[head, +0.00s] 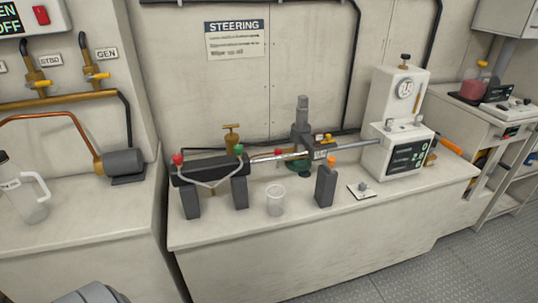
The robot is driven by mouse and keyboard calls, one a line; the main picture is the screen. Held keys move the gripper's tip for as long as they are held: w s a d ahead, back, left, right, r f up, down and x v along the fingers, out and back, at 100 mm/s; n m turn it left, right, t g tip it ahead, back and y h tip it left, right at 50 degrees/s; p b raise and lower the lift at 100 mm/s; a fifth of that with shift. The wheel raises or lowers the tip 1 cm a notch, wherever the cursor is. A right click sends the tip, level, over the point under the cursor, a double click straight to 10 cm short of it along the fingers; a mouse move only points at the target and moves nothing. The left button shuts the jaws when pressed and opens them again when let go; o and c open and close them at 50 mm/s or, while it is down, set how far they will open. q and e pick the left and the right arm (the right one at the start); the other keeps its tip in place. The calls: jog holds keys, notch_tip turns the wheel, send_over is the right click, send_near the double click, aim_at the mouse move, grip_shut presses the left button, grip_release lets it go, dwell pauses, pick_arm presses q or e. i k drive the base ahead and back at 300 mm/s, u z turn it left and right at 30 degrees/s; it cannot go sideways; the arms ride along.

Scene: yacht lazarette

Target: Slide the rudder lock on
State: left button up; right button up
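No part is plainly marked as the rudder lock. Under the STEERING sign (235,40), a steering ram with a shiny rod (290,155) runs across the bench, between the black cylinder body (212,168) on two dark supports and the grey upright post (302,125). A dark grey block with an orange top (325,187) stands upright on the bench in front of the post, apart from the rod; I cannot tell whether it is the lock. Neither gripper shows in the head view.
A clear cup (275,200) and a small white plate (362,190) stand near the bench front. A white gauge unit (398,125) is at right, with an orange handle (450,146). A white jug (22,188) stands far left. The bench's front strip (400,208) is mostly clear.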

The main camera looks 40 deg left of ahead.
aim_at(328, 164)
jog(key=u, duration=1.3)
jog(key=k, duration=0.65)
jog(key=u, duration=0.8)
jog(key=i, duration=1.5)
jog(key=z, duration=0.85)
